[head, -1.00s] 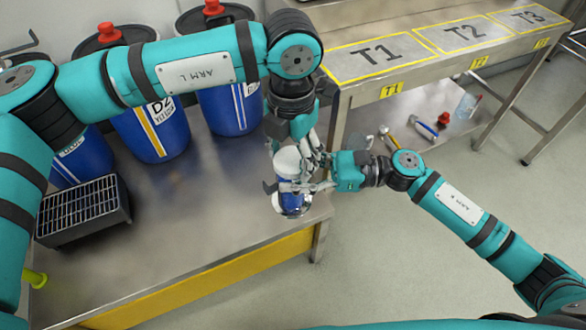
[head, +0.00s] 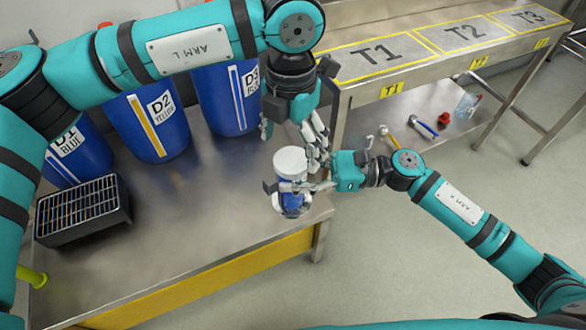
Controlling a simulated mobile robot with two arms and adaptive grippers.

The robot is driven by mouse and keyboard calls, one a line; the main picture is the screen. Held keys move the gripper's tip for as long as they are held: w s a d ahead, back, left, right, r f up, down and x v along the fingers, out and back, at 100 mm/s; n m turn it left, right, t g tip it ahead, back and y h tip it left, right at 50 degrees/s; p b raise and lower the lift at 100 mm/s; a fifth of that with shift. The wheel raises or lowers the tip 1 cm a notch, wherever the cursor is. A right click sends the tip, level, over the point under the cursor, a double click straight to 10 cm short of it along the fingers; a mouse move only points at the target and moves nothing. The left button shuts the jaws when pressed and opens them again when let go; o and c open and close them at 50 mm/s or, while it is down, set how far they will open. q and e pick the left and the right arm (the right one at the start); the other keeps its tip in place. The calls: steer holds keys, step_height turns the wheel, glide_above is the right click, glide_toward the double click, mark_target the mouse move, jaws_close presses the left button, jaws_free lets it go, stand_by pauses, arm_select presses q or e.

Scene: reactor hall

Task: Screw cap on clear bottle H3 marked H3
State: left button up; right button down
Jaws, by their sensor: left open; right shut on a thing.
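A clear bottle (head: 292,203) with blue contents or a blue label stands upright at the bench's right end. A white cap (head: 290,161) sits on its top; I cannot tell how tight it is. No H3 mark is readable. My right gripper (head: 288,188) is shut around the bottle below the cap, coming from the right, and its fingers hide part of the bottle. My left gripper (head: 293,141) is open, pointing down just above and behind the cap, with its fingers spread apart. It appears clear of the cap.
Blue drums, including D2 (head: 150,120) and D3 (head: 228,95), stand at the back of the steel bench (head: 190,215). A black grated box (head: 83,210) is at left. A shelf (head: 400,45) marked T1, T2, T3 is at right, with tools below. The bench middle is clear.

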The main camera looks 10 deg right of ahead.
mark_target(291, 159)
arm_select(q)
steer(key=shift+r, duration=0.5)
step_height(291, 159, up, 4)
steer(key=n, duration=0.3)
steer(key=shift+f, duration=0.25)
steer(key=shift+f, duration=4.05)
